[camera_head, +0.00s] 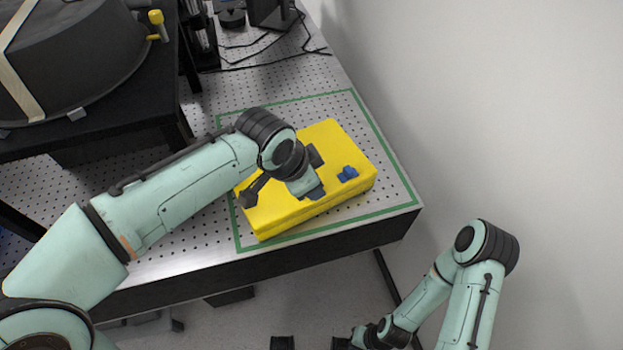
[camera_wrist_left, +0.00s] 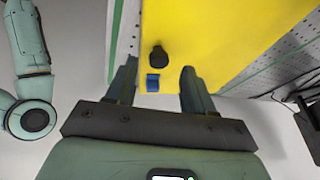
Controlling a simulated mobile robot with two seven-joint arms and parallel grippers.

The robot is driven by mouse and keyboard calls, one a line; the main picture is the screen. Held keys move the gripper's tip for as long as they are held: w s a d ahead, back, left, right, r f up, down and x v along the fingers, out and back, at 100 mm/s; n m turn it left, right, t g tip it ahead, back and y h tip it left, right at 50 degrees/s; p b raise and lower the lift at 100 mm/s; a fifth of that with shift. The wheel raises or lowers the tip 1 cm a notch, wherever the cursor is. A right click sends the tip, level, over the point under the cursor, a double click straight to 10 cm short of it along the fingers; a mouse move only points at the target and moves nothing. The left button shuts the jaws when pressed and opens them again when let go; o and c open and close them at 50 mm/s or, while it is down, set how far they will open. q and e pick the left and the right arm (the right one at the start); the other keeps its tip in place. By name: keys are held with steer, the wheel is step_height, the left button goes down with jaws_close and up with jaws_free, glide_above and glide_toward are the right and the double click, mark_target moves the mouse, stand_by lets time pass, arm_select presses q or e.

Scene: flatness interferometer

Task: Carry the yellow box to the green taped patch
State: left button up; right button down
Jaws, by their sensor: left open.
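The yellow box (camera_head: 335,140) lies flat on the perforated table, inside the green taped outline (camera_head: 243,240), turned at an angle to it. A small blue piece (camera_head: 347,173) shows on its top. My left gripper (camera_head: 317,192) is open over the box's near part. In the left wrist view, its two fingers (camera_wrist_left: 157,80) stand apart in front of the yellow box (camera_wrist_left: 220,40). A blue block (camera_wrist_left: 152,83) and a black knob (camera_wrist_left: 158,56) show between and beyond them. Contact cannot be told. My right gripper (camera_head: 360,337) is low at the bottom edge, its fingers unclear.
A large dark drum (camera_head: 75,60) on a black stand fills the upper left, with a yellow-capped knob (camera_head: 156,17) beside it. Black cables (camera_head: 265,50) lie at the table's back. A white wall (camera_head: 500,110) closes the right side.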

arm_select(q)
steer(key=p+v, duration=0.1)
steer(key=v, duration=0.9)
